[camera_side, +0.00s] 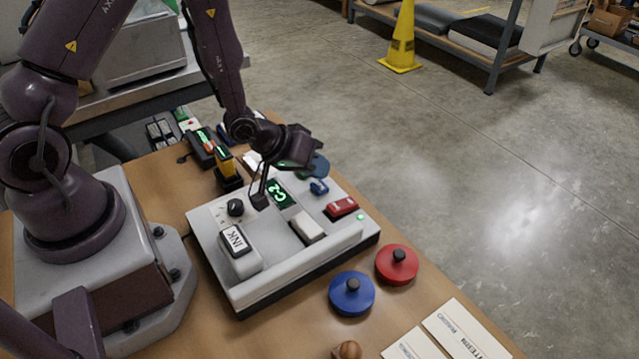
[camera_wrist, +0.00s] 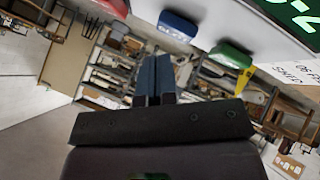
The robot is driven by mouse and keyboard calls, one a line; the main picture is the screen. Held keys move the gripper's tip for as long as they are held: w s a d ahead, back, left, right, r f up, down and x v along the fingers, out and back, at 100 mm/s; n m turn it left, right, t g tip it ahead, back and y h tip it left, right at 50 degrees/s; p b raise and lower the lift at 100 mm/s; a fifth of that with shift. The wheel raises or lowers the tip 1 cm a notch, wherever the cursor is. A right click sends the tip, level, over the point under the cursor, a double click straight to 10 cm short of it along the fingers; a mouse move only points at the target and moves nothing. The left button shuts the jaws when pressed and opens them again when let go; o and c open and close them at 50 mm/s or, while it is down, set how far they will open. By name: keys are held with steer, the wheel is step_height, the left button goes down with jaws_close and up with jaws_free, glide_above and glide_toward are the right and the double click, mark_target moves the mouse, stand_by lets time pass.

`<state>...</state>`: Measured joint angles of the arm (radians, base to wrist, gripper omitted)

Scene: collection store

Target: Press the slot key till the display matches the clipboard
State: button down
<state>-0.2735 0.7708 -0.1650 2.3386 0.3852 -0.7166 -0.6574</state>
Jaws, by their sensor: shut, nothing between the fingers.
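A light grey console (camera_side: 275,268) sits on the wooden table. Its display (camera_side: 279,193) shows green characters that look like "C2"; part of the display is in the wrist view (camera_wrist: 297,14). The console has a white key marked INK (camera_side: 236,240), a plain white key (camera_side: 307,229), a red key (camera_side: 343,208) and a blue key (camera_side: 319,187). I cannot make out which is the slot key. My gripper (camera_side: 261,196) is shut and empty, over the console just left of the display. I cannot tell whether it touches anything. I cannot identify the clipboard.
A black knob (camera_side: 235,207) is on the console's left. A blue disc (camera_side: 352,293) and a red disc (camera_side: 397,264) with black knobs lie in front. Printed cards (camera_side: 467,329) lie at the table's front right. A yellow-and-black stamp-like object (camera_side: 227,168) stands behind the console.

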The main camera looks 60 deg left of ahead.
mark_target(317, 184)
steer(key=shift+f, duration=0.1)
stand_by(0.3)
steer(key=shift+f, duration=0.35)
steer(key=shift+f, duration=0.45)
stand_by(0.6)
steer(key=shift+r, duration=0.9)
steer(key=shift+r, duration=2.5)
stand_by(0.7)
